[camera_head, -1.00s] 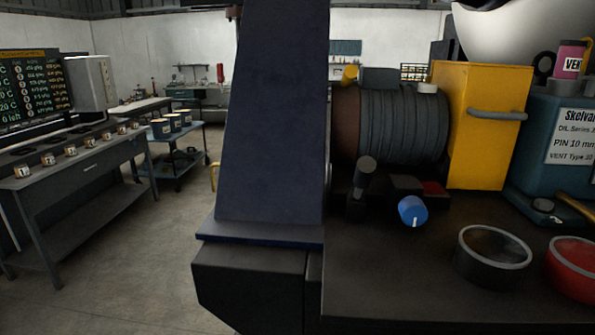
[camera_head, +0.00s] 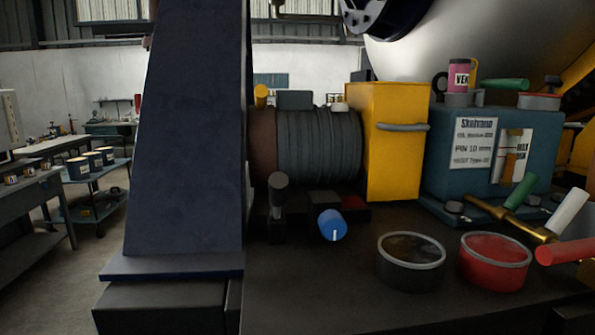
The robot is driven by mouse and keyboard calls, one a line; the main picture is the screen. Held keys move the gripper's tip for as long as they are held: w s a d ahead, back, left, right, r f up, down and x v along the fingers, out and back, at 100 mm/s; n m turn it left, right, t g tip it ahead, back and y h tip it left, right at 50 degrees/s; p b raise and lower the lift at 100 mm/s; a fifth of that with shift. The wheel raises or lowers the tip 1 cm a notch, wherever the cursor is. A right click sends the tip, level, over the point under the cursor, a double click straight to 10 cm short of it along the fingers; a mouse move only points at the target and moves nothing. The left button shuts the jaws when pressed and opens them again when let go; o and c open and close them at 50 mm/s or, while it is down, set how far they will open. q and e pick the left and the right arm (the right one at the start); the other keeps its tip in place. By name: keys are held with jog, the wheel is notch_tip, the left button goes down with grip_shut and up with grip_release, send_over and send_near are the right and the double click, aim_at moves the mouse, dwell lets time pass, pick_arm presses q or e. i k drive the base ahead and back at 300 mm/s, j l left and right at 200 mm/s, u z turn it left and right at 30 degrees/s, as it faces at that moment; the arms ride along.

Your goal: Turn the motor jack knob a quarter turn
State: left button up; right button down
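A blue knob (camera_head: 331,225) with a white pointer line on its face stands at the front of the bench, below the ribbed grey motor (camera_head: 318,145). The white line points roughly downward. I take this knob for the motor jack knob, though no label on it is readable. A black lever (camera_head: 278,198) with a rounded top stands just left of the knob. Nothing touches the knob. Neither of my grippers is in view.
A tall dark blue column (camera_head: 190,130) stands left of the motor. A yellow box (camera_head: 393,140) and a teal box (camera_head: 470,160) stand to the right. A black round tin (camera_head: 410,277) and a red one (camera_head: 494,275) sit at the front right. The bench front centre (camera_head: 320,300) is clear.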

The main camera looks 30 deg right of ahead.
aim_at(333, 227)
jog(key=k+l+z, duration=0.1)
jog(key=l+z, duration=0.15)
jog(key=z, duration=0.2)
jog(key=l+z, duration=0.25)
jog(key=z, duration=0.15)
jog(key=k, duration=0.05)
